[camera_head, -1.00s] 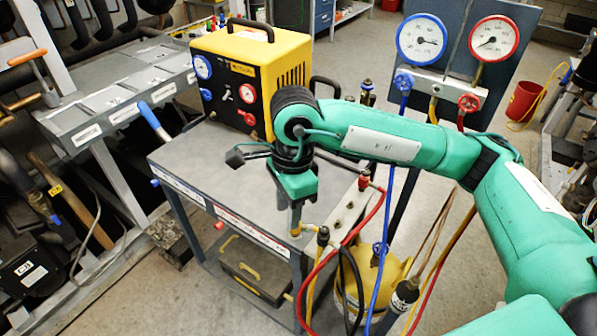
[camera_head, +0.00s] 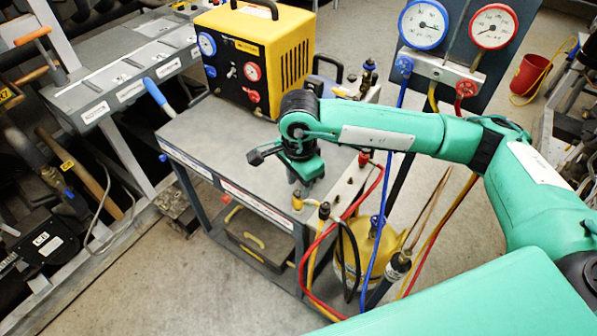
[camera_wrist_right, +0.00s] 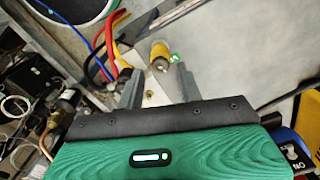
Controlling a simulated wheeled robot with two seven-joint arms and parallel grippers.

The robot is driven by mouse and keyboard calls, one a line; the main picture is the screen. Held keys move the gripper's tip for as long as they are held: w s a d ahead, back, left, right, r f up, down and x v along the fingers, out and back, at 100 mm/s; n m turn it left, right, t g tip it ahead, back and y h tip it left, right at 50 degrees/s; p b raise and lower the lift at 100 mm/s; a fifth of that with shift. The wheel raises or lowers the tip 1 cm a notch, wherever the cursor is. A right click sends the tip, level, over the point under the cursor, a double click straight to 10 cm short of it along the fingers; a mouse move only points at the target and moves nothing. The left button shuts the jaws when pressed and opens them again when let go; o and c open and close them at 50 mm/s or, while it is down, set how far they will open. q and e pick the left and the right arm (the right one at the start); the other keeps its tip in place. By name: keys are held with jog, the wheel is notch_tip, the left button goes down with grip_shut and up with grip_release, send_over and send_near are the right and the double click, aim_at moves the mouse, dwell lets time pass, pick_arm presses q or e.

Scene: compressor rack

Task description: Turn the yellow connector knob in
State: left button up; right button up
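The yellow connector knob (camera_head: 297,201) stands at the front corner of the grey cart top, beside the hose manifold strip. It also shows in the right wrist view (camera_wrist_right: 160,52), just beyond the fingertips and between their lines. My right gripper (camera_head: 303,186) is just behind and above the knob, pointing down. In the right wrist view its two grey fingers (camera_wrist_right: 158,82) are apart with nothing between them. I see a gap between the fingers and the knob. My left gripper is in neither view.
A yellow and black recovery machine (camera_head: 255,60) stands at the cart's back. Red, blue and yellow hoses run from the manifold strip (camera_head: 345,195) and the gauge panel (camera_head: 455,50). A yellow cylinder (camera_head: 355,250) stands beside the cart. The grey cart top (camera_head: 215,140) is mostly clear.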

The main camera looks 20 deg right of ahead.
jog(key=shift+f, duration=1.25)
jog(key=shift+r+n, duration=0.15)
jog(key=shift+n, duration=0.55)
jog(key=shift+f+n+b, duration=0.25)
jog(key=shift+n+b, duration=0.45)
jog(key=shift+b, duration=0.25)
jog(key=shift+r+n+b, duration=0.15)
jog(key=shift+n+b, duration=0.2)
jog(key=shift+n, duration=0.15)
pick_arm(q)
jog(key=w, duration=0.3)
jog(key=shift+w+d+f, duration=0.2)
pick_arm(e)
jog(key=c, duration=0.7)
